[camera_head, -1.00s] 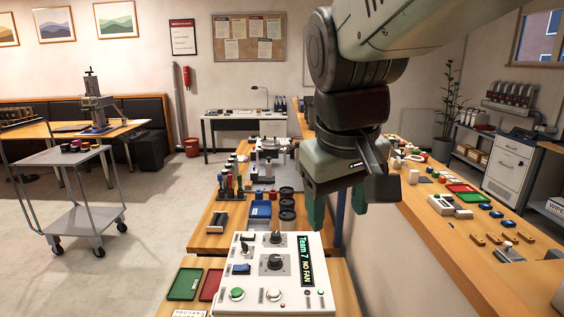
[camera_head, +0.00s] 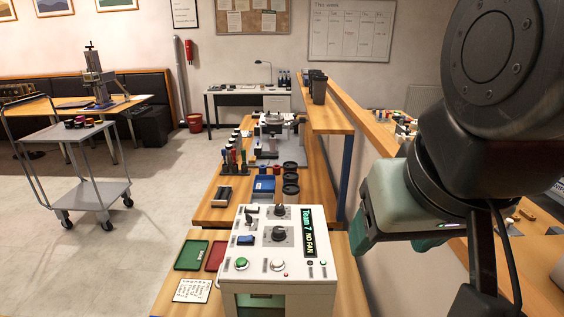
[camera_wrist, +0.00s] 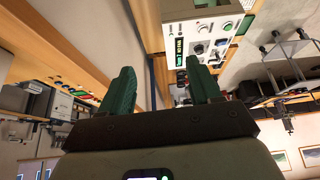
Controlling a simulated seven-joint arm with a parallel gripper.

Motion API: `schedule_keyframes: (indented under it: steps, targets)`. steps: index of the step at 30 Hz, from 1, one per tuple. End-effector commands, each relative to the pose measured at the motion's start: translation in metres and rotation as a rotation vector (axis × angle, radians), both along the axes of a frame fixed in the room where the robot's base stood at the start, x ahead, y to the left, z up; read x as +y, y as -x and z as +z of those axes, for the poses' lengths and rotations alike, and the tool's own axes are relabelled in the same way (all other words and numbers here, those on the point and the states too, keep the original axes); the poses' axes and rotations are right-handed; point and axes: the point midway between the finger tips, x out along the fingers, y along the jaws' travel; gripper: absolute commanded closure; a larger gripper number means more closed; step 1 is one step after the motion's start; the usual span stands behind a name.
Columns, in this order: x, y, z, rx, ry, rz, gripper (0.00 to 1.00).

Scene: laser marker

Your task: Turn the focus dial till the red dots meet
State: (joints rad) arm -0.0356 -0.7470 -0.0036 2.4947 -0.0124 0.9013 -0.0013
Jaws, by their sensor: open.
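A white control box (camera_head: 290,285) with a "Team 7 NO FAN" display (camera_head: 308,232) stands on the front bench, in the lower middle of the head view. Its top carries two black round dials, one farther back (camera_head: 279,210) and one nearer (camera_head: 278,232). I cannot tell which is the focus dial. No pair of red dots can be made out. My gripper (camera_head: 395,240) is to the right of the box and apart from it. In the wrist view its green fingers (camera_wrist: 162,74) are spread and empty, with the box (camera_wrist: 195,35) beyond them.
Green (camera_head: 192,254) and red (camera_head: 216,256) trays and a printed card (camera_head: 192,290) lie left of the box. A blue bin (camera_head: 263,185) and dark round cups (camera_head: 291,182) stand behind it. A raised wooden shelf (camera_head: 335,118) runs along the right.

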Motion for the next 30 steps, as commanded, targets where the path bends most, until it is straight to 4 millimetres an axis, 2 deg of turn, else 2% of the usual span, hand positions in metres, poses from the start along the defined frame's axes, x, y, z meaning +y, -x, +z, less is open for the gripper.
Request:
schedule_keyframes:
  steps: [5, 8, 14, 20, 24, 27, 30]
  targets:
    - [0.004, -0.017, 0.005, 0.040, -0.052, -0.033, 0.37]
    - [0.011, -0.044, 0.010, 0.102, -0.123, -0.091, 0.37]
    - [0.033, -0.117, 0.005, 0.255, -0.245, -0.278, 0.37]
    - [0.064, -0.189, -0.026, 0.385, -0.277, -0.489, 0.37]
    - [0.090, -0.232, -0.058, 0.441, -0.256, -0.631, 0.37]
    - [0.107, -0.254, -0.080, 0.459, -0.233, -0.712, 0.37]
    - [0.118, -0.267, -0.097, 0.466, -0.210, -0.768, 0.37]
